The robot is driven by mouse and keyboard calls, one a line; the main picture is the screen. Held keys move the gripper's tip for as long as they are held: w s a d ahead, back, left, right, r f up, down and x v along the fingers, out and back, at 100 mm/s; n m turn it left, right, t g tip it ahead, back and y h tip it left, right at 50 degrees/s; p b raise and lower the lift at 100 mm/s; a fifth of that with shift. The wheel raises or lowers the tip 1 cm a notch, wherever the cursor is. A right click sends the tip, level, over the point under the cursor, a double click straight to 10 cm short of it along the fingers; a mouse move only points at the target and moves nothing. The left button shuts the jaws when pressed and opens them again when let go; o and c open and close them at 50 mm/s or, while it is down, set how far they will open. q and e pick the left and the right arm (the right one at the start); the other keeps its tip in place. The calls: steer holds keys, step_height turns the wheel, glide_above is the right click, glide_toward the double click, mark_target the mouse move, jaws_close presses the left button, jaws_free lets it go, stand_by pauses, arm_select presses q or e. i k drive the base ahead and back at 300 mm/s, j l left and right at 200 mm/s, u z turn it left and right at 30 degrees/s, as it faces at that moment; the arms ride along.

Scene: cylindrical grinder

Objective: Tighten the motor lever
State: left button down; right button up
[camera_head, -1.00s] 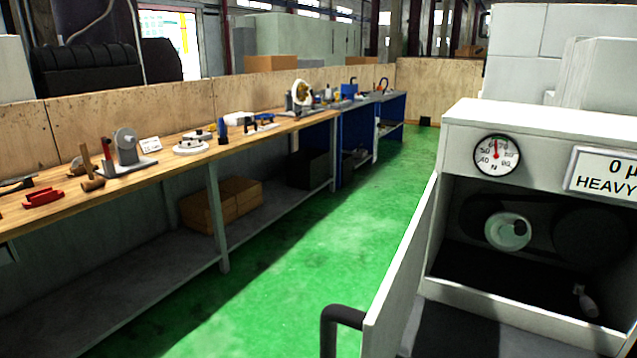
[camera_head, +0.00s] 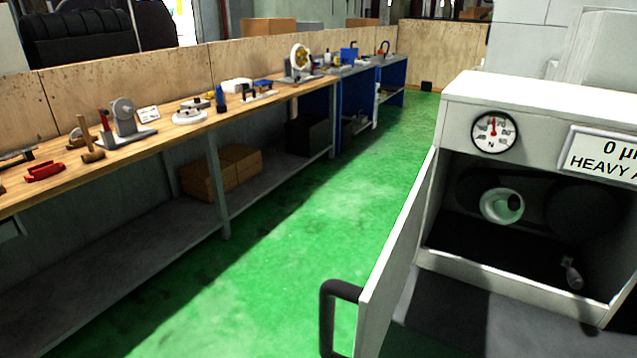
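A small lever with a light grey handle (camera_head: 572,275) stands at the lower right inside the open compartment of the white grinder housing (camera_head: 455,120); I take it to be the motor lever. A pale round pulley (camera_head: 502,206) sits at the back of the dark compartment, with a larger dark round shape (camera_head: 583,212) to its right. A dial gauge (camera_head: 494,132) and a sign reading "HEAVY" (camera_head: 605,157) are on the housing above. Neither of my grippers shows in the head view.
The housing's white door (camera_head: 397,262) stands open toward me, with a black handle (camera_head: 328,318). A wooden workbench (camera_head: 105,170) with several tools runs along the left. The green floor (camera_head: 290,270) between bench and grinder is clear.

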mark_target(575, 281)
steer(key=k+l+z, duration=0.15)
steer(key=z, duration=0.2)
steer(key=k+l+z, duration=0.1)
steer(key=l+z, duration=0.25)
steer(key=k+l+z, duration=0.1)
steer(key=l+z, duration=0.25)
